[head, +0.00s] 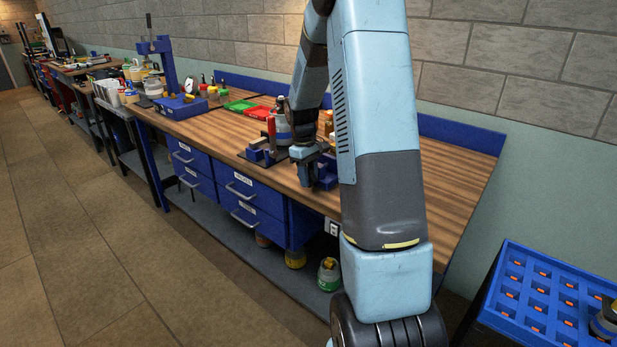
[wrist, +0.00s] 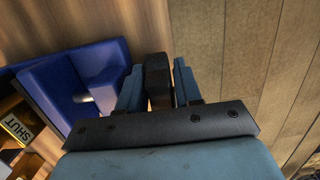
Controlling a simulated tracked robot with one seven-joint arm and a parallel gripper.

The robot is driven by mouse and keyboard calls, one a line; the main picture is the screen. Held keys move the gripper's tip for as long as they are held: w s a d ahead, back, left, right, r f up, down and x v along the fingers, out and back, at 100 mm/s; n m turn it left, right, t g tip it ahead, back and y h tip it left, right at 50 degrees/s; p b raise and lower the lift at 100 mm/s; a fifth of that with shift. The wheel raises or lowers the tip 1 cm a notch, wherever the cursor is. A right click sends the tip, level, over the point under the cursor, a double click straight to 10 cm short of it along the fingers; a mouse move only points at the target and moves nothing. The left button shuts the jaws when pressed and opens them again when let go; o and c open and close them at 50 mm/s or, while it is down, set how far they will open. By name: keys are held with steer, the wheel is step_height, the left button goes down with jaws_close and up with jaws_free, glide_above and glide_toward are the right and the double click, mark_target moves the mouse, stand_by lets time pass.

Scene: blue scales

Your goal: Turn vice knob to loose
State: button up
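The vice (head: 327,172) is blue and sits at the front edge of the wooden bench, partly hidden behind my gripper and arm. In the wrist view, the blue vice body (wrist: 72,85) is at the left. My gripper (head: 306,178) points down at the bench's front edge, beside the vice. In the wrist view, a dark block, which looks like the vice knob (wrist: 157,78), sits between the two blue fingers of my gripper (wrist: 158,88). Both fingers appear to touch its sides. The knob's far end and its turn position are not clear.
The wooden bench (head: 440,185) is clear at right. A red-handled tool (head: 271,132) stands left of my gripper, with red (head: 258,112) and green (head: 238,106) trays behind. Blue drawers (head: 250,203) are below. A blue rack (head: 545,290) stands lower right.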

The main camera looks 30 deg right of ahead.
step_height(320, 180, up, 14)
steer(key=w, duration=0.1)
steer(key=shift+w+a+f, duration=0.2)
steer(key=shift+w+a, duration=0.15)
stand_by(0.6)
steer(key=s+a+r+m+t, duration=0.1)
steer(key=s+a+r+t, duration=0.1)
steer(key=s+a+r, duration=0.45)
steer(key=s+a+r+m+t, duration=0.1)
steer(key=s+a+r+t, duration=0.2)
steer(key=s, duration=0.6)
steer(key=s+a+m+t, duration=0.1)
steer(key=s+a, duration=0.1)
steer(key=s, duration=0.5)
steer(key=s+a+m+t, duration=0.1)
steer(key=s+a, duration=0.2)
steer(key=s, duration=0.5)
steer(key=shift+y, duration=0.3)
